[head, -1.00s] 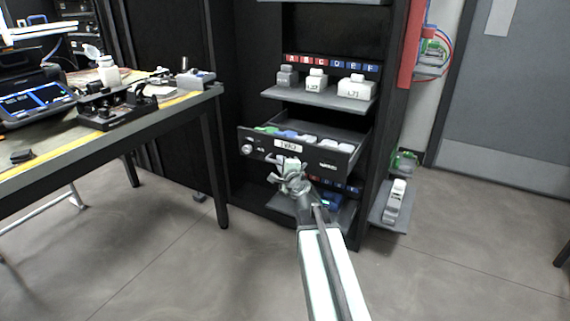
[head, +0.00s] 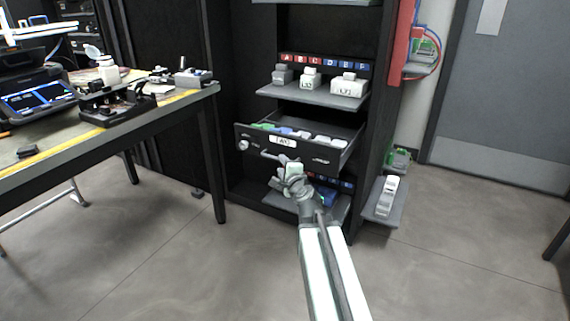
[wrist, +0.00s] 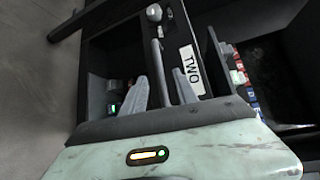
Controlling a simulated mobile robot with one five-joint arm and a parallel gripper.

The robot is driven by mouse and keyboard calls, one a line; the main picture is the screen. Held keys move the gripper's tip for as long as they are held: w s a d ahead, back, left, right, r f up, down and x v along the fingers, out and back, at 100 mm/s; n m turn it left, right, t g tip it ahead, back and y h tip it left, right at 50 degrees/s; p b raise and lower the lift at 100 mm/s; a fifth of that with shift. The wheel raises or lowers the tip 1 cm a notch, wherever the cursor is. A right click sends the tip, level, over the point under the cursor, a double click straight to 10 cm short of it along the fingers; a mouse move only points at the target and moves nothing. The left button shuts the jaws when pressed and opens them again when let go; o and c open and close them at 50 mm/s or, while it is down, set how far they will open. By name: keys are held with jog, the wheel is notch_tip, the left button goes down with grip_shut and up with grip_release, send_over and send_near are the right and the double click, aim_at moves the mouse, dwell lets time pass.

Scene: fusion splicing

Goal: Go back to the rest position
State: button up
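My gripper (head: 283,172) is in front of the open drawer labelled TWO (head: 318,158), just below and near its bar handle (head: 270,155). The handle bar (wrist: 156,52) runs close to the fingers there. I cannot tell whether they touch it. The drawer stands out from the black cabinet, with several small white, blue and green items inside.
A shelf (head: 310,95) above the drawer carries several grey and white blocks. A lower shelf (head: 335,208) is behind my arm. A side shelf (head: 384,213) holds a white device. A workbench (head: 110,130) with equipment stands at the left. Open floor (head: 450,240) lies at the right.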

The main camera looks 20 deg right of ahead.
jog(key=shift+s, duration=0.2)
jog(key=w+a+r+n+y+p, duration=0.1)
jog(key=a+r+n+y+p, duration=0.15)
jog(key=a, duration=0.45)
jog(key=w+a+r+n+y+p, duration=0.1)
jog(key=a+r+n+p, duration=0.1)
jog(key=a+p, duration=0.35)
jog(key=s+a+f+n+g+y+p, duration=0.1)
jog(key=s+a+f+n+g, duration=0.15)
jog(key=a, duration=0.35)
jog(key=s+a+f+n+g+y+p, duration=0.1)
jog(key=s+a+f+n+g+y, duration=0.1)
jog(key=a+n+g, duration=0.3)
jog(key=s+d+f+n+g+h, duration=0.2)
jog(key=s+f+n+g, duration=0.25)
jog(key=s, duration=0.45)
jog(key=s+d+f+n+g+h, duration=0.1)
jog(key=s+f+n+g+h, duration=0.25)
jog(key=s+f, duration=0.4)
notch_tip(320, 180, up, 40)
jog(key=s+n+y+p, duration=0.1)
jog(key=s+p, duration=0.1)
jog(key=p, duration=3.6)
jog(key=shift+s+g, duration=0.25)
jog(key=shift+g, duration=0.1)
